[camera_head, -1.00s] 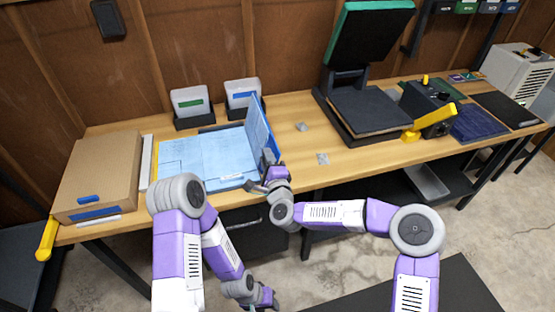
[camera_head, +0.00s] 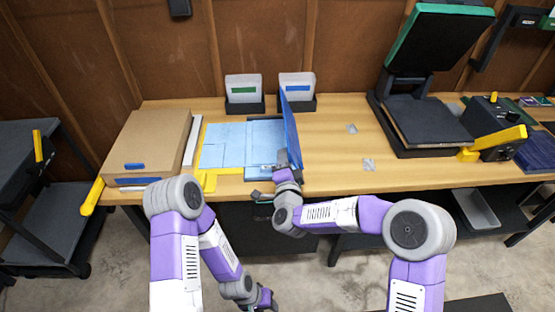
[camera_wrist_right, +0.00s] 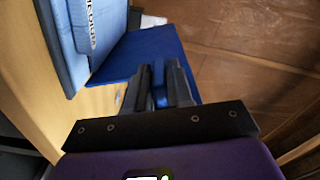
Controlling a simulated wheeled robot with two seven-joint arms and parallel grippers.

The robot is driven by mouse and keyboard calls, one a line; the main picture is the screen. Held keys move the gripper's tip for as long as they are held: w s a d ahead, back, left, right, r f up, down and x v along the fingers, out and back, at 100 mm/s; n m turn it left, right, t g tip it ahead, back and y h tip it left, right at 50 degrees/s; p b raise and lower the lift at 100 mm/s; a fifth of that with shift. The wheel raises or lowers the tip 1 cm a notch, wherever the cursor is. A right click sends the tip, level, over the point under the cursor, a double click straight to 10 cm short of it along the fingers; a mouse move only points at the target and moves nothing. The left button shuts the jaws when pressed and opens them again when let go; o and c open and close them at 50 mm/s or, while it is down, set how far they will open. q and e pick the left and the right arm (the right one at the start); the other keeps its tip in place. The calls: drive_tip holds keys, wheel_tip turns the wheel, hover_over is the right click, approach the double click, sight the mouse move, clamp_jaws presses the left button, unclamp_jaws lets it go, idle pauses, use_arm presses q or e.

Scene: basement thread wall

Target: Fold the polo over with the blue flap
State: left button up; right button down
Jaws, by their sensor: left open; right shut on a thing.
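The light blue polo (camera_head: 235,143) lies flat on the folding board on the table. The blue flap (camera_head: 291,125) stands raised along the polo's right side, tilted up from the board. My right gripper (camera_head: 288,167) is at the near edge of the flap. In the right wrist view, its fingers (camera_wrist_right: 164,85) are shut on the blue flap (camera_wrist_right: 140,52), and part of the polo (camera_wrist_right: 98,25) shows beside it. My left gripper (camera_head: 266,300) is open and empty, low in front of the table, well away from the polo.
A cardboard box (camera_head: 150,140) stands left of the board, with a yellow handle (camera_head: 92,197) at the table's left corner. Two label bins (camera_head: 243,90) stand behind the board. A heat press (camera_head: 425,110) stands to the right. Table between flap and press is mostly clear.

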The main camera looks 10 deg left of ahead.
idle(0.3)
drive_tip(key=c, duration=1.1)
unclamp_jaws()
drive_tip(key=p+v, duration=0.1)
drive_tip(key=v, duration=0.6)
drive_tip(key=shift+s, duration=0.25)
